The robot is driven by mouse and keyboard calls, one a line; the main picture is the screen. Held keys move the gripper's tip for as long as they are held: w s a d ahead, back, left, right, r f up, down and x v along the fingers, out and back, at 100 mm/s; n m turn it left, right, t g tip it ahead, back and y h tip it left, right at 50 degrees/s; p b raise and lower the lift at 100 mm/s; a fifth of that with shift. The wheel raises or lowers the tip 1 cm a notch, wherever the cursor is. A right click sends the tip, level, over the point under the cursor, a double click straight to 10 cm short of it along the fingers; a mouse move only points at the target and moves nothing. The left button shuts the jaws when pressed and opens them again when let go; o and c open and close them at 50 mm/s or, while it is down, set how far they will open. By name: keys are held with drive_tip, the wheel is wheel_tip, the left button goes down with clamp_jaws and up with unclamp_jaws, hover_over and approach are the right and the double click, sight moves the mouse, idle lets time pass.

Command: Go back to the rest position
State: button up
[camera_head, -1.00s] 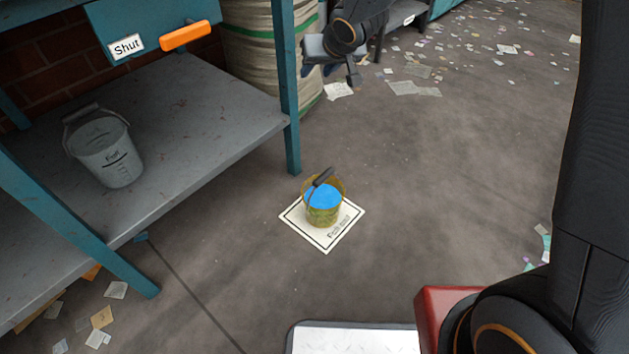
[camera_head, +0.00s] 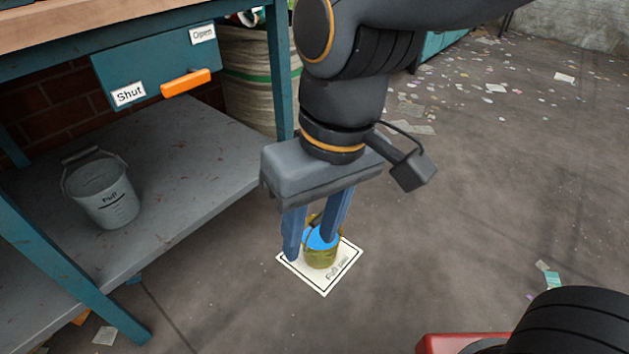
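My gripper (camera_head: 313,236) points down, its two blue-grey fingers set well apart. In the picture the fingers overlap the left and upper part of a yellow bucket (camera_head: 322,258) filled with something blue. The bucket stands upright on a white, black-bordered floor mat (camera_head: 336,272) with lettering I cannot read clearly. The fingers hide part of the bucket's rim and handle. I cannot tell whether they touch it. No held object shows between the fingers above the bucket.
A grey bucket (camera_head: 104,196) stands on the bench's lower shelf (camera_head: 190,165). An orange handle (camera_head: 185,82) sits between "Shut" and "Open" labels. A bench leg (camera_head: 281,75) stands close left of my gripper.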

drive_tip(key=shift+d+r+m+p, duration=0.1)
drive_tip(key=shift+r+m+p, duration=0.2)
drive_tip(key=shift+r+p, duration=0.55)
idle(0.6)
drive_tip(key=d+r+m+p, duration=0.2)
drive_tip(key=d+r+p, duration=0.5)
drive_tip(key=p, duration=0.5)
drive_tip(key=d+r+m+h+p, duration=0.1)
drive_tip(key=d+r+p, duration=0.5)
drive_tip(key=r+p, duration=0.6)
drive_tip(key=d+r+m+p, duration=0.3)
drive_tip(key=d+r+p, duration=0.4)
drive_tip(key=p, duration=0.6)
wheel_tip(320, 180, up, 3)
drive_tip(key=shift+d+f+m+h+p, duration=0.15)
drive_tip(key=shift+d+m+h+p, duration=0.15)
drive_tip(key=shift+d+p, duration=0.1)
